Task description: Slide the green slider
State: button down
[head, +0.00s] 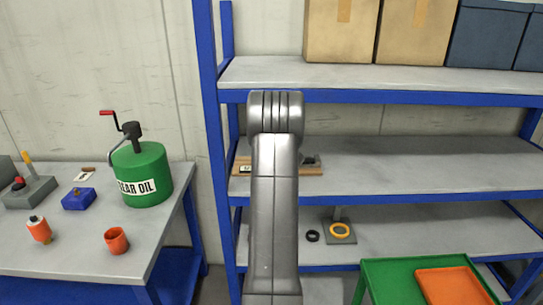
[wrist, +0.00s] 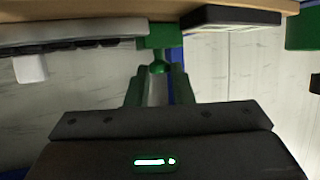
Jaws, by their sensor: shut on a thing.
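The green slider (wrist: 160,38) shows in the wrist view as a green block with a small round knob, under a wooden board (wrist: 120,9). My gripper (wrist: 158,72) reaches up to it, with its two dark green fingers on either side of the knob, shut on it. In the head view the wooden board (head: 311,171) lies on the middle shelf, mostly behind my arm. The slider and my gripper are hidden there.
The blue-framed shelf rack (head: 400,98) has a shelf above the board. A ring on a stand (head: 340,231) and a black ring (head: 312,236) are below. A table (head: 90,250) at left holds a green oil can (head: 142,170). The middle shelf's right side is clear.

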jog(key=a, duration=0.3)
jog(key=shift+a, duration=0.25)
jog(key=c, duration=1.5)
grip_release()
jog(key=shift+o, duration=1.1)
jog(key=shift+a, duration=0.15)
